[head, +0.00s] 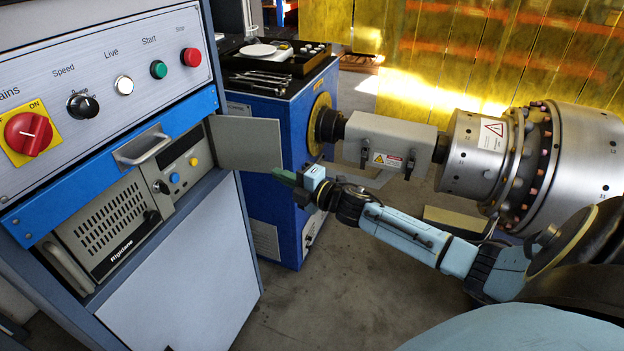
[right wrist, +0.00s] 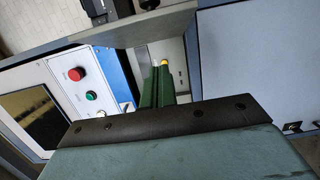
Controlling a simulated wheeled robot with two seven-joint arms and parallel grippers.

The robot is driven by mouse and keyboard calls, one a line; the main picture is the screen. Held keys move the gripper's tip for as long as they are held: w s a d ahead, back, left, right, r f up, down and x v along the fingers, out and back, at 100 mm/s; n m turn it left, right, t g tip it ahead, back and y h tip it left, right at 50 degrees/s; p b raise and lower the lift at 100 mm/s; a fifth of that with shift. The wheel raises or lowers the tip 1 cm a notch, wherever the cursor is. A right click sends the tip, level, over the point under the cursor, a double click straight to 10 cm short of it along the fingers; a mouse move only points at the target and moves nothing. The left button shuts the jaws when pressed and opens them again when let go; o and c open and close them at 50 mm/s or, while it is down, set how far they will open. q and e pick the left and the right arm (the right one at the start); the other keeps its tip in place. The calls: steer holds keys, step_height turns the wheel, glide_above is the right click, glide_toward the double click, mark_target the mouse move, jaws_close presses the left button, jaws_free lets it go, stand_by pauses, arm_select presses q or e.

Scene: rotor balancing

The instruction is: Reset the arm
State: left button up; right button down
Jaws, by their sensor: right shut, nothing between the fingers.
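My right arm (head: 405,230) is pale blue and reaches in from the right in the head view. My right gripper (head: 285,178) is shut and empty, with its green fingers in front of the lower edge of a small open grey door (head: 247,145). In the right wrist view the shut green fingers (right wrist: 158,87) point toward the cabinet's control area, and a yellow button (right wrist: 164,63) shows just past their tips. My left gripper is not in view.
The control cabinet (head: 180,290) stands at left, with a red mains switch (head: 28,133) and buttons above an instrument unit (head: 105,225). A blue machine (head: 270,220) drives a shaft to a large metal rotor (head: 580,155). Bare floor (head: 345,285) lies between cabinet and arm.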

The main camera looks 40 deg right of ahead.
steer(key=d+v, duration=0.1)
steer(key=v, duration=0.6)
steer(key=shift+w, duration=0.2)
steer(key=shift+d+f, duration=0.1)
steer(key=shift+d, duration=0.05)
steer(key=s+d+f+m+g+h, duration=0.15)
steer(key=s+f+m, duration=0.25)
steer(key=f, duration=0.6)
steer(key=s+f+m+g+h, duration=0.25)
steer(key=s+f+m, duration=0.2)
steer(key=f, duration=0.55)
steer(key=s+d+f+m+g+h, duration=0.1)
steer(key=s+f+m+g+h, duration=0.3)
steer(key=f, duration=0.6)
steer(key=s+a+f+m+g, duration=0.2)
steer(key=s+a+f, duration=0.2)
steer(key=s, duration=0.7)
steer(key=s+a+f+m+g+y, duration=0.1)
steer(key=s+a+f+m+g, duration=0.1)
steer(key=s+f, duration=0.6)
steer(key=s+a+f+m+g+y, duration=0.1)
steer(key=s+a+f+g, duration=0.3)
steer(key=s, duration=1)
step_height(320, 180, down, 3)
steer(key=shift+a+r+m, duration=0.1)
steer(key=shift+a+m, duration=0.55)
steer(key=shift+a, duration=0.45)
steer(key=shift+s, duration=0.15)
